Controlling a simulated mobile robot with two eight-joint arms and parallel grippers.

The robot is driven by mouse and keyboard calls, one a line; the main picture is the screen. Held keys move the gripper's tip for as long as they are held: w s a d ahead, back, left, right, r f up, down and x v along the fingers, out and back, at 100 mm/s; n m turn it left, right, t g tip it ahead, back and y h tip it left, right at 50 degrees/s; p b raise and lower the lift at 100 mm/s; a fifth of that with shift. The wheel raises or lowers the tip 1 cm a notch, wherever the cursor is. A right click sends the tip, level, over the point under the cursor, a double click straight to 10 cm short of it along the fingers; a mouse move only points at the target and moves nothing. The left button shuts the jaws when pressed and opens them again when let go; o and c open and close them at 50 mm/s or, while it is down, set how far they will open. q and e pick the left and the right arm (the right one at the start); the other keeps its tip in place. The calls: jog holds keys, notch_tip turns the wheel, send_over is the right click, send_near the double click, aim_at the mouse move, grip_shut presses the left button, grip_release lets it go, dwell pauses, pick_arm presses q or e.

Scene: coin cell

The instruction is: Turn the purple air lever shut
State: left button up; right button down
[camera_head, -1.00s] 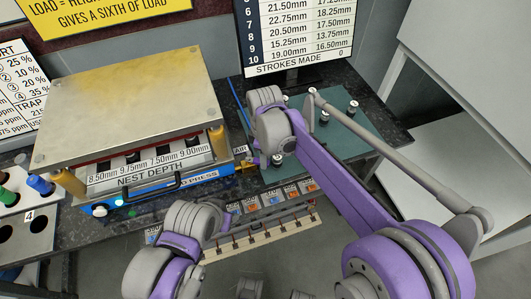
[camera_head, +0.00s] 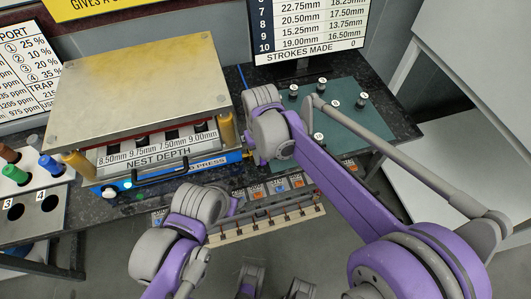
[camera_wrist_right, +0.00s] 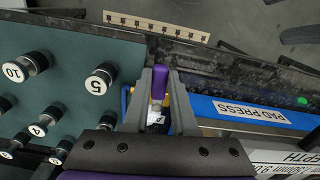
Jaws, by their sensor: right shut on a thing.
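The purple air lever (camera_wrist_right: 159,82) stands between the two grey fingers of my right gripper (camera_wrist_right: 160,92) in the right wrist view. The gripper is shut on it. Part of a white label shows just below the lever, between the fingers. In the head view my right wrist hangs beside the right front corner of the blue pad press (camera_head: 190,168) and hides the lever. My left arm shows at the bottom of the head view, but its gripper does not.
A green mat (camera_wrist_right: 62,82) with several black numbered cylinders (camera_wrist_right: 103,78) lies beside the gripper. The press's large metal plate (camera_head: 135,92) and yellow post (camera_head: 228,128) stand close to my right wrist. A rail with several pegs (camera_head: 268,220) runs along the front.

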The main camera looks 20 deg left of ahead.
jog(key=shift+s+a+m, duration=0.15)
jog(key=shift+a+m, duration=0.1)
jog(key=shift+m, duration=0.35)
jog(key=c, duration=0.7)
grip_release()
notch_tip(320, 180, up, 11)
jog(key=shift+f+p, duration=0.1)
jog(key=shift+p, duration=0.4)
